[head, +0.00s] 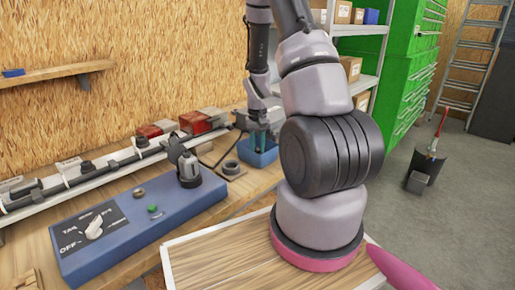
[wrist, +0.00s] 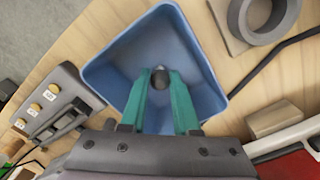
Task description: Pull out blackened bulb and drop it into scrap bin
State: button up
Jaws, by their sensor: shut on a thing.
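My gripper (wrist: 160,80) has teal fingers shut on a small dark grey bulb (wrist: 159,77), which shows between the fingertips in the wrist view. The fingers point down over the open blue scrap bin (wrist: 201,63), and the bulb appears inside the bin's outline; its exact height above the floor of the bin is hard to tell. In the head view my gripper (head: 260,136) is at the blue bin (head: 260,158) on the far end of the workbench. The bulb cannot be made out there.
A grey ring on a square plate (wrist: 235,22) lies beside the bin. A blue control box (head: 135,228) with a rotary switch and a black upright fitting (head: 188,172) stands nearer on the bench. A rail with red lamps (head: 193,122) runs along the back.

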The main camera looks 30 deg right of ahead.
dwell(0.4)
jog(key=o, duration=1.4)
jog(key=shift+r, duration=3.5)
